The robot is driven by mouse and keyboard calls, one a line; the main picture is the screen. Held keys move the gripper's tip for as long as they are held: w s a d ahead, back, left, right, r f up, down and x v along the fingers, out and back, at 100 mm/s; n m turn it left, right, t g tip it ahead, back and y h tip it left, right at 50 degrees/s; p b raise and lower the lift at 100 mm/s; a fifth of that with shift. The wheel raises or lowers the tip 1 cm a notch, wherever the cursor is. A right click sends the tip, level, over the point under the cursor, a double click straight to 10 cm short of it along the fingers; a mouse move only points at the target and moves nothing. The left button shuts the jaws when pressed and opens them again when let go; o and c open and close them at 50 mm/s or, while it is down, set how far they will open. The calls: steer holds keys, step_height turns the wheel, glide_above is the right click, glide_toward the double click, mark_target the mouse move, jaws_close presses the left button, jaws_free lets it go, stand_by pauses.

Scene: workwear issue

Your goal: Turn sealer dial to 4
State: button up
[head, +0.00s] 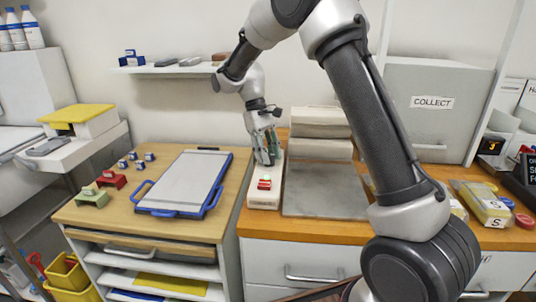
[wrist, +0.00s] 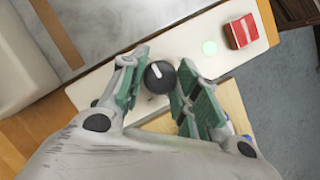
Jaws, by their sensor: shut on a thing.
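The sealer's white control strip (head: 263,198) runs along the left side of its grey plate (head: 325,190). In the wrist view the dial is a round black knob (wrist: 159,82) with a white pointer line on the white strip (wrist: 185,55). My gripper (wrist: 160,75) is over it with its green-padded fingers on either side, shut on the dial. In the head view my gripper (head: 266,150) stands at the far end of the strip and hides the dial. No scale numbers are legible.
A blue-edged clipboard-like board (head: 186,180) lies on the wooden table at left. Small blue and red items stand left of it. A grey box marked COLLECT (head: 437,100) stands behind, right of the sealer. Packed yellow bags (head: 484,203) lie at right.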

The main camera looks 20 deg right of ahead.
stand_by(0.4)
steer(key=o, duration=1)
steer(key=v, duration=1.2)
steer(key=shift+d, duration=0.15)
